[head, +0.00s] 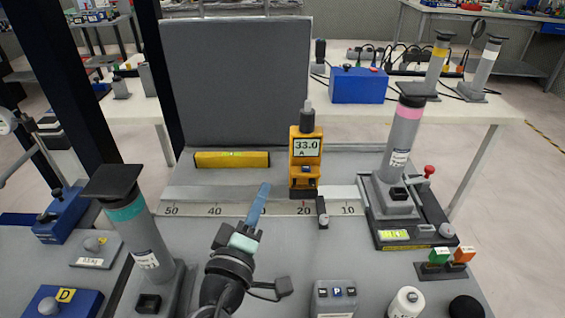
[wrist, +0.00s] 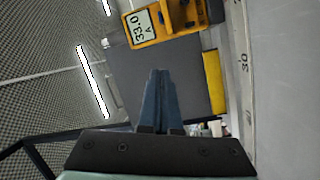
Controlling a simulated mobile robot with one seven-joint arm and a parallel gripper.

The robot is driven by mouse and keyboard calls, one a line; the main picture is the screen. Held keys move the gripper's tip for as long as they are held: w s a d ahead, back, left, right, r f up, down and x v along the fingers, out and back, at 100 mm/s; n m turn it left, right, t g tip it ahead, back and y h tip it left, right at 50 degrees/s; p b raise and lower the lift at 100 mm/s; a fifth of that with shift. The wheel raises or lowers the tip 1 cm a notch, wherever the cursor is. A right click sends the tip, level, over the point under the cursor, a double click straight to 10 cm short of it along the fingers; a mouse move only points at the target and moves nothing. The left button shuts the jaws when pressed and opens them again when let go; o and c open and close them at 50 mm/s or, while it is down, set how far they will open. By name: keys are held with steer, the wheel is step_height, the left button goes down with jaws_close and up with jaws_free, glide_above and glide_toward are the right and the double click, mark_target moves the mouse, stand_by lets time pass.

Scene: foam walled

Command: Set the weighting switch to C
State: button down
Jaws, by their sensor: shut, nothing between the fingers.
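The yellow sound level meter (head: 306,166) stands upright on the ruled rail near the 20 mark. Its display reads 33.0 with a small A below. A dark switch sits on its lower front, too small in the head view to tell its position. In the wrist view the meter (wrist: 172,22) appears turned sideways at the top, partly cut off. My gripper (head: 262,190) is shut and empty, its blue fingers left of the meter and apart from it. The closed fingers also show in the wrist view (wrist: 160,75), pointing toward the grey panel.
A grey foam panel (head: 236,85) stands behind the rail (head: 235,200). A yellow level (head: 232,160) lies before it. A pink-banded column (head: 405,135) stands right, a teal-banded column (head: 128,222) left. A small dark clamp (head: 322,212) sits just in front of the meter.

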mark_target(294, 181)
steer(key=s+f+n+p, duration=0.1)
steer(key=s+a+f+n+p, duration=0.1)
steer(key=f+n, duration=0.1)
steer(key=a+f+n+p, duration=0.1)
steer(key=f, duration=0.1)
steer(key=shift+s+a+f+n+g+y, duration=0.2)
steer(key=shift+s+a+n+g+y, duration=0.1)
steer(key=shift+s+n+y, duration=0.1)
steer(key=shift+w, duration=0.1)
steer(key=x, duration=0.9)
steer(key=shift+w+d, duration=0.15)
steer(key=shift+w, duration=0.1)
steer(key=d, duration=0.3)
steer(key=shift+w+d+r, duration=0.1)
steer(key=shift+w, duration=0.1)
steer(key=shift+d+p, duration=0.3)
steer(key=shift+d, duration=0.15)
